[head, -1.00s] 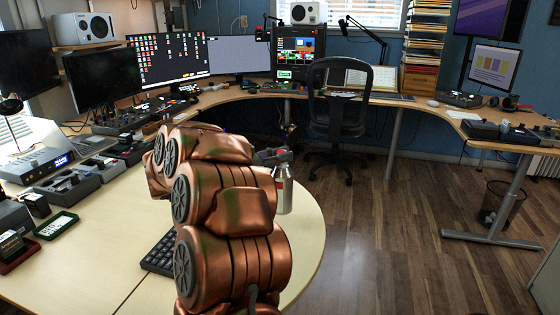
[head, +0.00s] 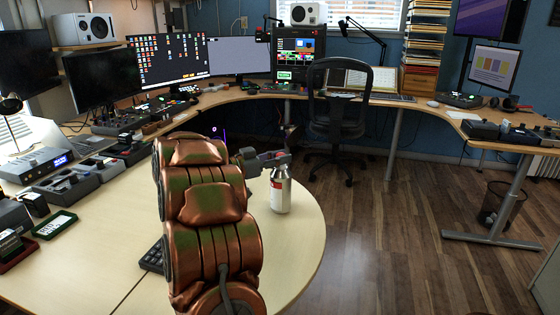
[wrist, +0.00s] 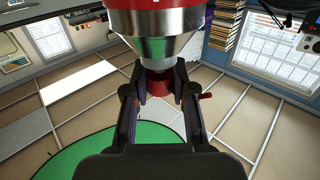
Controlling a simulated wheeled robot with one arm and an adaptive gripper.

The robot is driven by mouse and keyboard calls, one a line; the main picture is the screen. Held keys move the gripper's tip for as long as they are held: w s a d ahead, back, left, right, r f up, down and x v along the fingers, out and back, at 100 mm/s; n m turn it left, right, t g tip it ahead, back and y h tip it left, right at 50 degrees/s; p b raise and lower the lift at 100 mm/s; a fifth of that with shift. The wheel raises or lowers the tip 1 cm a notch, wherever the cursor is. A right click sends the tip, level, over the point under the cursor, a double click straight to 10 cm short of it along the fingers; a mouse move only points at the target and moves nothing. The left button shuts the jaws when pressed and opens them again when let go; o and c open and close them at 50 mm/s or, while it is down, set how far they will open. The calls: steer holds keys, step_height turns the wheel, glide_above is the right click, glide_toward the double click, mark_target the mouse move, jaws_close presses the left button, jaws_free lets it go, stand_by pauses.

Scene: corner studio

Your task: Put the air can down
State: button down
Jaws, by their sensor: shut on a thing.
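The air can (head: 281,194) is a silver can with a red and white label and a narrowed top. In the head view it is upright over the rounded right end of the pale table (head: 300,240). I cannot tell whether its base touches the tabletop. My gripper (head: 284,158) is at the can's top and shut on it. In the wrist view the fingers (wrist: 160,88) flank the red part at the can's narrow end, and the silver body (wrist: 156,42) fills the top middle. My copper arm hides part of the table.
A black keyboard (head: 151,258) lies left of my arm, partly hidden. A small dark container (head: 35,204), a green-rimmed tray (head: 56,225) and several devices occupy the table's left side. An office chair (head: 338,110) stands beyond. Tabletop around the can looks clear.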

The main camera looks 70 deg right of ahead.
steer(key=shift+f, duration=0.25)
steer(key=c, duration=1)
jaws_free()
steer(key=shift+o, duration=0.2)
steer(key=shift+w+a+r, duration=0.1)
steer(key=shift+r, duration=0.1)
steer(key=p+v, duration=0.1)
steer(key=v, duration=1)
steer(key=shift+w+a, duration=0.25)
steer(key=shift+a, duration=0.1)
